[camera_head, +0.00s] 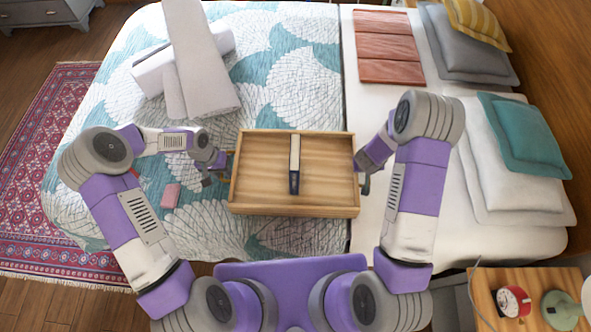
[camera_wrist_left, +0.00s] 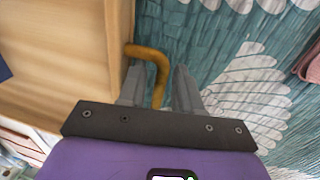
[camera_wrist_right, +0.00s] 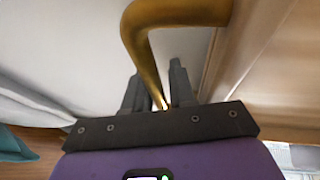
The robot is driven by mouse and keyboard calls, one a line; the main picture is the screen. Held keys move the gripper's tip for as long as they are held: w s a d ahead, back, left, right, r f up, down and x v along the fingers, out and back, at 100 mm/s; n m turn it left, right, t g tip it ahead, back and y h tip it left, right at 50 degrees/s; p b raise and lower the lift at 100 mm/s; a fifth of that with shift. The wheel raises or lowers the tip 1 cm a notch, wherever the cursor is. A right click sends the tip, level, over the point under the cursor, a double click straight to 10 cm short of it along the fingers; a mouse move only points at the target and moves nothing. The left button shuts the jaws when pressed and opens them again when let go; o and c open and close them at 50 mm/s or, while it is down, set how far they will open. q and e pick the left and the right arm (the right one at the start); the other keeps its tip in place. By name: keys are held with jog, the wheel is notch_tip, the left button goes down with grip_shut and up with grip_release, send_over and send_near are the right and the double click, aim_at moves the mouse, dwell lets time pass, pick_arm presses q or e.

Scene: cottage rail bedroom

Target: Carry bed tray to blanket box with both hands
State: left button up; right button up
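The wooden bed tray (camera_head: 298,211) lies on the bed in front of me, with a dark-spined book (camera_head: 294,165) in it. A brass handle sticks out at each end. My left gripper (camera_head: 218,180) is at the tray's left end. In the left wrist view its fingers (camera_wrist_left: 157,88) stand apart on either side of the handle (camera_wrist_left: 152,55), with gaps. My right gripper (camera_head: 364,182) is at the right end. In the right wrist view its fingers (camera_wrist_right: 156,88) are apart with the handle (camera_wrist_right: 145,45) between them. I cannot identify a blanket box.
The bed has a teal patterned quilt (camera_head: 300,75). A nightstand with a red clock (camera_head: 513,301) is at the lower right. A grey dresser (camera_head: 42,13) is at the upper left.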

pick_arm(q)
jog(key=c, duration=0.4)
pick_arm(e)
jog(key=c, duration=0.4)
pick_arm(q)
grip_shut()
pick_arm(e)
grip_shut()
pick_arm(q)
jog(key=shift+r, duration=0.1)
pick_arm(e)
jog(key=shift+w, duration=0.1)
